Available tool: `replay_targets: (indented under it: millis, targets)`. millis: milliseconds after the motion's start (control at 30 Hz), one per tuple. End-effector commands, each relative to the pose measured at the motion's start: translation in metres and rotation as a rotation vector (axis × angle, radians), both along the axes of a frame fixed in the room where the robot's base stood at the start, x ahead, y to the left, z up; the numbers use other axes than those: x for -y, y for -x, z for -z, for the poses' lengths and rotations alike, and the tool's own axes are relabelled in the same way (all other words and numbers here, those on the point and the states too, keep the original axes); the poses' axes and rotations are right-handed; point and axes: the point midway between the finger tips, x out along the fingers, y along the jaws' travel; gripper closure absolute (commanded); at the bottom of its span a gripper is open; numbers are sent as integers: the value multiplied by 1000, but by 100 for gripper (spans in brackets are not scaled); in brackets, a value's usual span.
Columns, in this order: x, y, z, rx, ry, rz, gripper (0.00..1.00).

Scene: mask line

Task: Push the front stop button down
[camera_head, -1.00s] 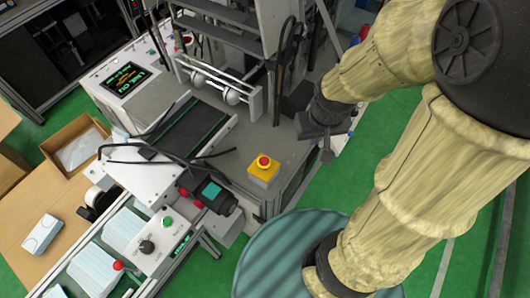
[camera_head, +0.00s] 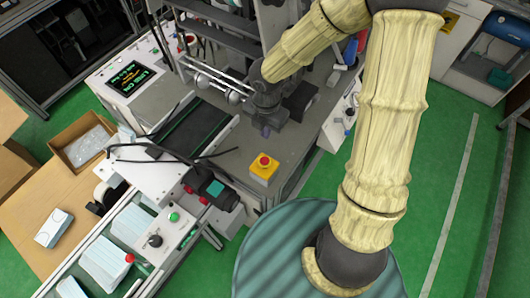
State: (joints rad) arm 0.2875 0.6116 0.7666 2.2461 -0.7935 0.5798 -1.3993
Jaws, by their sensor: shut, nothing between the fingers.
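The front stop button is a red knob (camera_head: 264,161) on a yellow box (camera_head: 263,173), standing on the grey machine deck near its front corner. In the head view my gripper (camera_head: 266,130) points down above the deck, just behind the button in the picture and apart from it. Its fingers are small and dark, shut, with nothing between them. The top of the red button is in plain view and nothing touches it.
A dark camera-like unit (camera_head: 213,192) sits left of the button. A control box (camera_head: 165,227) with a green button and black knob is at the lower left. Metal rollers (camera_head: 218,88) and machine uprights stand behind my gripper. Green floor (camera_head: 440,200) lies open at right.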

Motion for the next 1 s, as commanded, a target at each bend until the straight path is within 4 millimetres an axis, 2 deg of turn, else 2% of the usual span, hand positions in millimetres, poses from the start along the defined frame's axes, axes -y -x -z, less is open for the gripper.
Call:
replay_targets:
  millis: [233, 367, 1000]
  targets:
    - [0, 0, 2, -1, 1, 4, 100]
    - [-1, 1, 12, -2, 0, 3, 100]
    - [-1, 2, 120, -3, 3, 3, 100]
